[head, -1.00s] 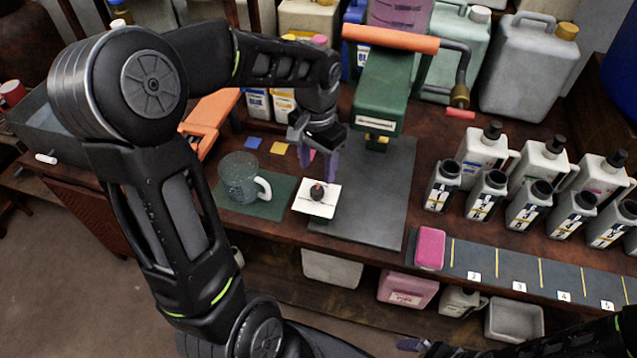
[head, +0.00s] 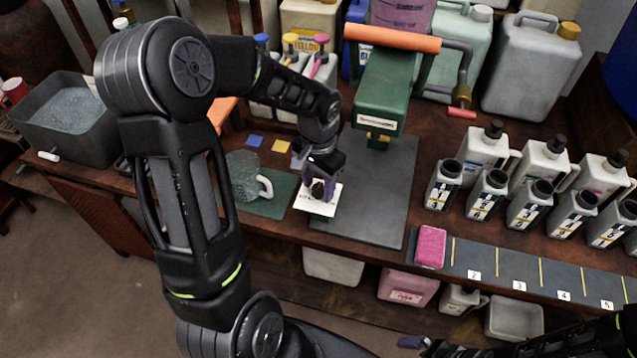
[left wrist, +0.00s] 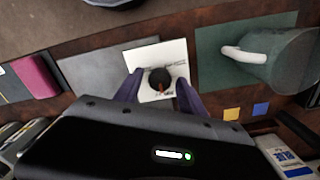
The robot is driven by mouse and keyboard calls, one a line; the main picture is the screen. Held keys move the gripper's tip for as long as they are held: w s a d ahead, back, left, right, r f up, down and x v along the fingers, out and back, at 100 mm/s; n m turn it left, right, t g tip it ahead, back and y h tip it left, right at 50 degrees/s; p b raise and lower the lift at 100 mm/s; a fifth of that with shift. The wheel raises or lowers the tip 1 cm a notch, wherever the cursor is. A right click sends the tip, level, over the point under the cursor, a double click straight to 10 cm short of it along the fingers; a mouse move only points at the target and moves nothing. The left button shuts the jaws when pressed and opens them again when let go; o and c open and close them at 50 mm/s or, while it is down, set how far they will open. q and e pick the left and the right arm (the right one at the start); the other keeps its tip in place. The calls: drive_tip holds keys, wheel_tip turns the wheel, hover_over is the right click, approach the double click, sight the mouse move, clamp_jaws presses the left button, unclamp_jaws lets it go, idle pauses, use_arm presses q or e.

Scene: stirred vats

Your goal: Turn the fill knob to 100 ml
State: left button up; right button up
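The fill knob (left wrist: 160,79) is a round black knob with an orange pointer mark, on a white dial plate (left wrist: 146,55). In the head view the white plate (head: 309,204) lies at the table's front edge, and the knob is mostly hidden by my gripper. My left gripper (head: 322,188) points down over the knob. In the left wrist view its two purple fingers (left wrist: 158,88) are apart, one on each side of the knob, with gaps visible. The scale figures are too small to read. Part of my right gripper (head: 414,343) shows at the bottom right, too little to judge.
A glass beaker (head: 242,177) with a white handle stands on a green mat (head: 272,204), left of the dial. A green press (head: 376,95) stands behind, over a grey mat (head: 385,215). A pink block (head: 430,246) and several bottles (head: 483,195) are to the right.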

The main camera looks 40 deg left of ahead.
use_arm(q)
clamp_jaws()
drive_tip(key=shift+n, duration=0.3)
idle(0.4)
drive_tip(key=shift+f+n+b, duration=0.1)
drive_tip(key=shift+n+b, duration=0.85)
drive_tip(key=shift+n, duration=0.25)
drive_tip(key=n+b, duration=0.1)
drive_tip(key=n, duration=0.2)
drive_tip(key=shift+b, duration=0.3)
drive_tip(key=n+b, duration=0.1)
drive_tip(key=n, duration=0.3)
drive_tip(key=shift+n, duration=2)
drive_tip(key=shift+o, duration=0.7)
unclamp_jaws()
